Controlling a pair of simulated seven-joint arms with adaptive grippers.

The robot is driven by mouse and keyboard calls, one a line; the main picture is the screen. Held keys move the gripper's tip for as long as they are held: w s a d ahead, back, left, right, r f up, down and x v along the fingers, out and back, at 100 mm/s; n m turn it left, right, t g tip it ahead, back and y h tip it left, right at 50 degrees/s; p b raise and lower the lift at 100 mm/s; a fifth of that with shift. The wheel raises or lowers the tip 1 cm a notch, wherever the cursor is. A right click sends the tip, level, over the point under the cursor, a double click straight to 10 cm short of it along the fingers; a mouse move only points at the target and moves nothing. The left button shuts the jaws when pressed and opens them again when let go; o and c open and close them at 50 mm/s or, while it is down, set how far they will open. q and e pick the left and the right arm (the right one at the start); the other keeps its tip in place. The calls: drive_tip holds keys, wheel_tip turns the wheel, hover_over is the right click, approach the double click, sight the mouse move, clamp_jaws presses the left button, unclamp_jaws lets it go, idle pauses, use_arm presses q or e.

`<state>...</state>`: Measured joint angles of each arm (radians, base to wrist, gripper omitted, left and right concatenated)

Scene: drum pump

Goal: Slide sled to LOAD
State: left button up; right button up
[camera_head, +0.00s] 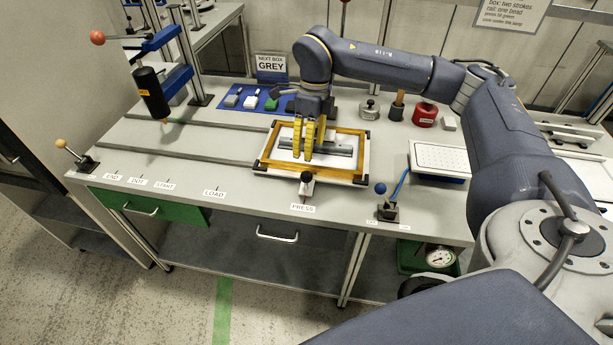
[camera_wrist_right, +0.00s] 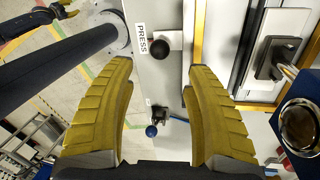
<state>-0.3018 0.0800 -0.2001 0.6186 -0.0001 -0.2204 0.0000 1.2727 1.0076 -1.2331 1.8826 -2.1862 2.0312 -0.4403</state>
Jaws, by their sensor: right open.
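The sled (camera_head: 262,165), a pale tray with an orange-brown wooden frame and black corners, sits at the PRESS label (camera_head: 303,208). A black knob (camera_head: 307,177) on a white block stands at its front edge; the knob also shows in the right wrist view (camera_wrist_right: 159,49). The LOAD label (camera_head: 213,193) is farther left on the front edge. My right gripper (camera_head: 308,155) is above the sled, behind the knob. Its yellow fingers are apart with nothing held. A yellow-fingered gripper, apparently my left (camera_wrist_right: 65,12), shows partly at the wrist view's corner; its jaws are unclear.
Rails run left from the sled past the START label (camera_head: 164,184), with free room there. A black cylinder (camera_head: 151,92) hangs on a stand at the left. A blue-knobbed lever (camera_head: 381,188) stands right of the sled. A white perforated tray (camera_head: 440,158) lies at the right.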

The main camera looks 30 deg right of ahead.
sight(306, 177)
drive_tip(key=f, duration=0.3)
drive_tip(key=a+f, duration=0.1)
drive_tip(key=f, duration=0.2)
drive_tip(key=s+f, duration=0.1)
drive_tip(key=f, duration=0.3)
drive_tip(key=shift+s+a, duration=0.1)
drive_tip(key=shift+a, duration=0.2)
clamp_jaws()
